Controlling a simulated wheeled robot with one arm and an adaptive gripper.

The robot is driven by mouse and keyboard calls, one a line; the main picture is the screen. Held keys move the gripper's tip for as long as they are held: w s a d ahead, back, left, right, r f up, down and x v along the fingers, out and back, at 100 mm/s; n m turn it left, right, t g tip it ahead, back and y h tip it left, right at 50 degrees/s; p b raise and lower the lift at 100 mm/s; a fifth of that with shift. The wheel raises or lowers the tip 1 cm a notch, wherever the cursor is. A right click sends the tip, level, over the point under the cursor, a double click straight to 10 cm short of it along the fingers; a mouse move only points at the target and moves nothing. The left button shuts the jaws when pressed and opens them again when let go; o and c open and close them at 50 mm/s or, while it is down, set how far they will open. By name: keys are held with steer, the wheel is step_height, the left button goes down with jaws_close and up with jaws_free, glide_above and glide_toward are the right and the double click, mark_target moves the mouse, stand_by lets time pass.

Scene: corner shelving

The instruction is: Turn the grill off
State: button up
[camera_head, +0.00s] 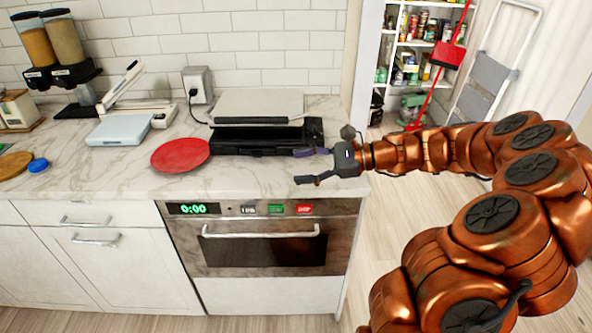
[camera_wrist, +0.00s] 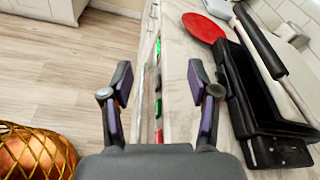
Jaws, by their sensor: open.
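The grill (camera_head: 258,141) is a black appliance with a light grey lid (camera_head: 257,103) on the marble counter. A dark gap shows between lid and base. In the wrist view the grill (camera_wrist: 262,100) lies at the right, with a dark end panel (camera_wrist: 285,152) nearest the camera. Its switch and on/off state cannot be made out.
A red plate (camera_head: 180,155) lies left of the grill. A cord runs from behind it to a wall outlet (camera_head: 197,85). Below the counter is an oven (camera_head: 262,252) with a display and buttons. Open floor (camera_wrist: 60,65) lies beyond the counter edge.

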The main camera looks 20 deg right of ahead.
steer(key=shift+s+a+r+n+g, duration=0.15)
steer(key=shift+s+a+n+g, duration=0.2)
steer(key=shift+a, duration=0.35)
steer(key=shift+s+a+r+n+g, duration=0.1)
steer(key=shift+s+a+n+g, duration=0.2)
steer(key=shift+a, duration=0.35)
steer(key=s+a+f+n+g+h, duration=0.2)
steer(key=s+a+n+g+h, duration=0.4)
steer(key=s+a+n, duration=0.6)
steer(key=s+d+f+n+g+h, duration=0.1)
steer(key=s+d+n+h, duration=0.2)
steer(key=s, duration=0.5)
steer(key=s+d+f+n+g+h+p, duration=0.1)
steer(key=s+d+f+n+h, duration=0.1)
steer(key=s, duration=0.7)
steer(key=shift+s+d+f+n+h, duration=0.15)
steer(key=shift+d+n+h, duration=0.45)
steer(key=shift+h, duration=0.6)
